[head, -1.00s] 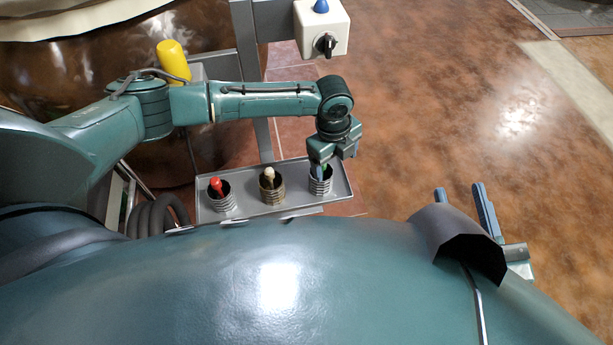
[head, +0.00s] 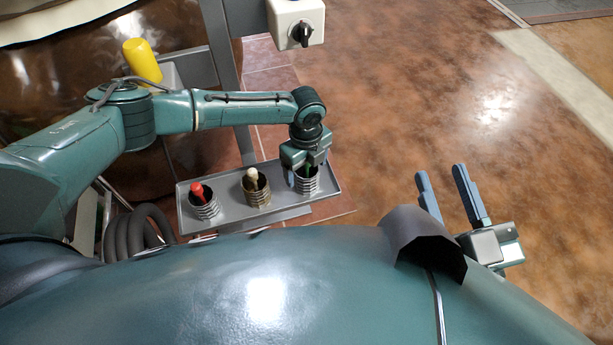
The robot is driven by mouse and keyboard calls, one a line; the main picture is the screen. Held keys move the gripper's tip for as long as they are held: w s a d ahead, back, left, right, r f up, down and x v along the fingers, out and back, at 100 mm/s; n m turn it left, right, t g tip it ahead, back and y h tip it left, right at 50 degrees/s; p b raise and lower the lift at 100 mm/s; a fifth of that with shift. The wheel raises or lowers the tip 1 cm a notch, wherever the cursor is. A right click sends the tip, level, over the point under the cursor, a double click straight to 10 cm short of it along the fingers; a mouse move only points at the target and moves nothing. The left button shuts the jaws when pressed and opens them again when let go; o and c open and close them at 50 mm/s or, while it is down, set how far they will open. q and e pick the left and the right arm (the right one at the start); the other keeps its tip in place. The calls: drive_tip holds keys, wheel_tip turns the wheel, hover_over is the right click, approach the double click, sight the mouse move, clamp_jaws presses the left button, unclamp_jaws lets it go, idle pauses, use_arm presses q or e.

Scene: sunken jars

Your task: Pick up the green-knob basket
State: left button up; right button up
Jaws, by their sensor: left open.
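The green-knob basket (head: 308,186) is a grey ribbed cup at the right end of the tray. Its green knob (head: 309,167) shows partly below my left gripper (head: 302,176). That gripper is open and points down over the basket. One blue-grey finger shows at the basket's left side; the other is hidden. I cannot tell whether the visible finger touches the basket. My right gripper (head: 444,186) is open and empty, its fingers pointing up the picture, right of the tray.
The grey tray (head: 231,225) also holds a red-knob basket (head: 206,210) and a cream-knob basket (head: 258,196). A grey post stands behind it, with a white switch box (head: 297,20). A yellow cylinder (head: 141,62) is at the upper left. The floor at right is clear.

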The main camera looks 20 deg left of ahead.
use_arm(q)
drive_tip(key=shift+c, duration=0.3)
drive_tip(key=c, duration=1.1)
drive_tip(key=shift+o, duration=0.2)
drive_tip(key=shift+r, duration=0.1)
